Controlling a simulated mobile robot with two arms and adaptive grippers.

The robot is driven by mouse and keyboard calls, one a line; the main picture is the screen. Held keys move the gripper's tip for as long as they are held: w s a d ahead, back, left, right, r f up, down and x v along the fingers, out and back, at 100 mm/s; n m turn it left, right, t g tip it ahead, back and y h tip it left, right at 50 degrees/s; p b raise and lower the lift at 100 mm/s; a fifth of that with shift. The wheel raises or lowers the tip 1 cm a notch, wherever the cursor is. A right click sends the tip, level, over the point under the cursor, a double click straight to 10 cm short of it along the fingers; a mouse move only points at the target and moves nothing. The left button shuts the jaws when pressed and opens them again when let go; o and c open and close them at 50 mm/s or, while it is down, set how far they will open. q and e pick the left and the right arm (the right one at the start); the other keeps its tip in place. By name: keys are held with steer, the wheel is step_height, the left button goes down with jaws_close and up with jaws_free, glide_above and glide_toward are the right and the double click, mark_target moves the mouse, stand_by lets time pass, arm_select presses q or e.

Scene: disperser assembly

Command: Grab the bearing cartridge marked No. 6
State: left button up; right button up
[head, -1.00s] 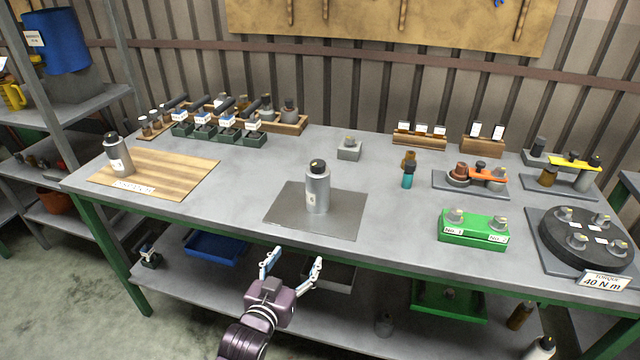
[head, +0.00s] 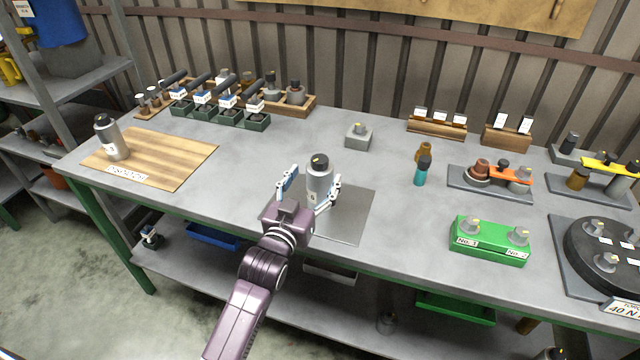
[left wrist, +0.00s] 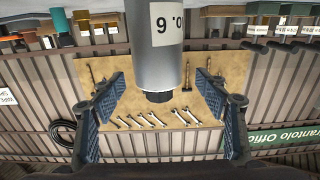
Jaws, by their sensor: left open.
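The bearing cartridge marked No. 6 (head: 320,178) is a grey cylinder with a dark top, standing upright on a grey mat (head: 350,218) near the table's front edge. In the left wrist view the cartridge (left wrist: 154,55) appears upside down, its label partly cut off and reading "o. 6". My left gripper (head: 309,190) is open, with one finger on each side of the cartridge in the head view. In the left wrist view its fingers (left wrist: 157,108) stand apart with visible gaps to the cartridge. My right gripper is not in view.
Another grey cartridge (head: 111,138) stands on a wooden board (head: 180,160) at the left. A green block (head: 489,241) with two labelled parts is at the right. The table between is clear.

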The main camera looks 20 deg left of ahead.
arm_select(q)
steer(key=w, duration=0.3)
steer(key=shift+w+d+f, duration=0.1)
steer(key=shift+w+d, duration=0.1)
steer(key=shift+w, duration=0.1)
steer(key=c, duration=0.9)
jaws_close()
steer(key=shift+r, duration=0.25)
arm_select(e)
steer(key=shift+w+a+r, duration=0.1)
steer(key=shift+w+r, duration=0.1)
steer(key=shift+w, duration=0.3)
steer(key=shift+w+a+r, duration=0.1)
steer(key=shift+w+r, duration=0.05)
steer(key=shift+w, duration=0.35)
